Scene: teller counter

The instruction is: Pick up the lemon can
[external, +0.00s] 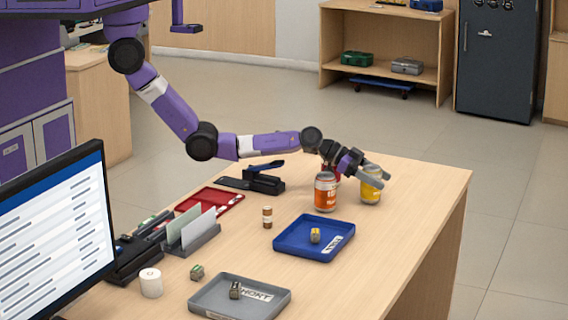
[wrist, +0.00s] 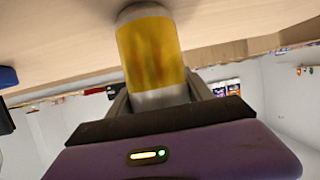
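The yellow can (external: 370,188), which looks like the lemon can, stands upright on the counter near its far right part. In the wrist view the yellow can (wrist: 151,52) fills the middle, with its silver end towards my gripper. My gripper (external: 374,176) is at the yellow can, its fingers at the upper part of the can. In the wrist view the fingers of my gripper (wrist: 161,95) lie on either side of the can and look open; whether they touch it is hard to see.
An orange can (external: 325,193) stands just left of the yellow can, with a red can (external: 331,170) partly hidden behind it. A blue tray (external: 290,246), a small brown bottle (external: 267,217) and a grey tray (external: 205,300) are nearer. The counter (external: 420,215) is clear to the right.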

